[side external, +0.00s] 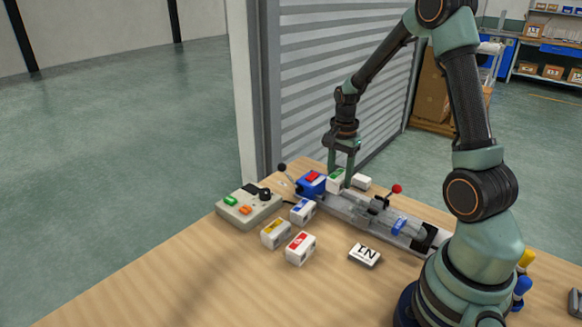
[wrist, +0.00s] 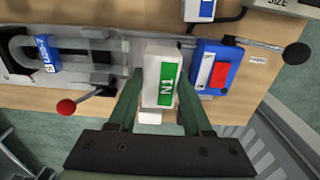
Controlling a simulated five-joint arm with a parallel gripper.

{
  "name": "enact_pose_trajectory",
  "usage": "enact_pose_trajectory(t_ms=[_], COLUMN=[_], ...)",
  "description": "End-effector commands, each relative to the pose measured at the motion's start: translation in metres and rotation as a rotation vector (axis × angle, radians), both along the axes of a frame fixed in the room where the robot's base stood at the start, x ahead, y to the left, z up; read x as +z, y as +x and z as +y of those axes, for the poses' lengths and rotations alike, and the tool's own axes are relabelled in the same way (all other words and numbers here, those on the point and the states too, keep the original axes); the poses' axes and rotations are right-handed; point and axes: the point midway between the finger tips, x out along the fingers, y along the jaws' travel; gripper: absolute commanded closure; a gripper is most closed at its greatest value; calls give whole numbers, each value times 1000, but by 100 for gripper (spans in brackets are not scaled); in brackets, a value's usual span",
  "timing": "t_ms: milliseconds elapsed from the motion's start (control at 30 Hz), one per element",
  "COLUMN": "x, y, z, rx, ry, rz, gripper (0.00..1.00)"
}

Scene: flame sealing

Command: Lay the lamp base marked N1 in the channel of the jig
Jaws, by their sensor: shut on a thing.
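The lamp base marked N1 (wrist: 166,62) is a white block with a green label, and it also shows in the side view (side external: 337,179). My gripper (wrist: 160,80) is shut on it, with one green finger on each side. In the side view my gripper (side external: 344,170) points down at the jig's far end. The jig (side external: 345,209) is a long grey rail with a channel. The block is at the channel, just left of the blue stop block (wrist: 216,66) in the wrist view. I cannot tell whether it touches the channel floor.
White blocks with yellow (side external: 275,233), red (side external: 300,248) and blue (side external: 302,211) labels stand in front of the jig. A white block (side external: 361,182) is behind it. A control box (side external: 248,207), a lettered card (side external: 365,255) and a red-knobbed lever (side external: 396,189) are nearby.

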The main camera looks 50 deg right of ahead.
Motion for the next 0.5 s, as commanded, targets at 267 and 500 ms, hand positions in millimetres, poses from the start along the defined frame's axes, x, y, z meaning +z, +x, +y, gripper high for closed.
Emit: enact_pose_trajectory(t_ms=[267,500], x=[-21,-38], y=[0,0], z=[0,0], rx=[0,0], ry=[1,1], rz=[1,2], gripper=[100,100])
